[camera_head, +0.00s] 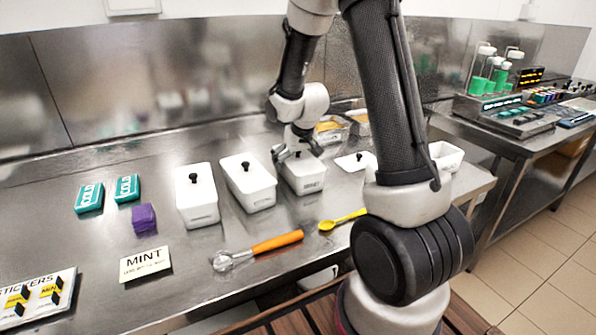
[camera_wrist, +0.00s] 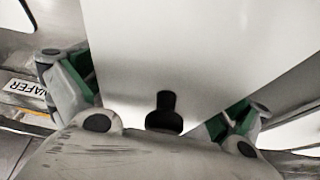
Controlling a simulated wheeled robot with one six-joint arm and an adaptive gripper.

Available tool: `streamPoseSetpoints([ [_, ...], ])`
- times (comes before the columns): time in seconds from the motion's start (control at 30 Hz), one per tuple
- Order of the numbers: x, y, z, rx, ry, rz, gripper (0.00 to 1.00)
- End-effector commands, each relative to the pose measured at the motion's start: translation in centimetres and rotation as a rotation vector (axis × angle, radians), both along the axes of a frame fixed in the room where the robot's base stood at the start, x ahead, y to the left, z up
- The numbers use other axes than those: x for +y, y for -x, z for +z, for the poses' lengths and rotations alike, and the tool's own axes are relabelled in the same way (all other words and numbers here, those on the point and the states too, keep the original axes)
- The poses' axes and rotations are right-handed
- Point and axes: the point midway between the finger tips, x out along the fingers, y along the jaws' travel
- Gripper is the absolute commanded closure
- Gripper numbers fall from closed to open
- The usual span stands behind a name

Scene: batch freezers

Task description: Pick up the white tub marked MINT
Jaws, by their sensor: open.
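Three white tubs with black-knobbed lids stand in a row on the steel counter: a left tub (camera_head: 197,205), a middle tub (camera_head: 247,183) and a right tub (camera_head: 303,176). The right tub has a small dark label on its front, too small to read; no tub visibly reads MINT. A white card reading MINT (camera_head: 147,263) lies at the front left. My gripper (camera_head: 298,153) is open over the right tub, fingers around its lid knob. In the wrist view the white lid and black knob (camera_wrist: 164,112) lie between the spread fingers (camera_wrist: 158,98).
An orange-handled tool (camera_head: 270,244) and a yellow spoon (camera_head: 343,219) lie in front of the tubs. Teal packs (camera_head: 89,197), a purple block (camera_head: 144,217) and a stickers sheet (camera_head: 37,298) lie left. A white lid (camera_head: 355,162) lies right; yellow-filled containers (camera_head: 331,131) stand behind.

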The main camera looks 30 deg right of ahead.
Motion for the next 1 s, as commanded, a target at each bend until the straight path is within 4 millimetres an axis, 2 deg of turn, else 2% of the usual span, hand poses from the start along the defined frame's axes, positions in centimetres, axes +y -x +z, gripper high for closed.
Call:
streamPoseSetpoints([
  [0.27,-0.01,-0.17,-0.45,0.0,0.0,0.0,0.0],
  [0.6,0.0,-0.14,-0.45,0.001,0.0,0.0,0.6],
  [1.0,0.0,-0.19,-0.17,-0.001,0.0,0.0,0.62],
])
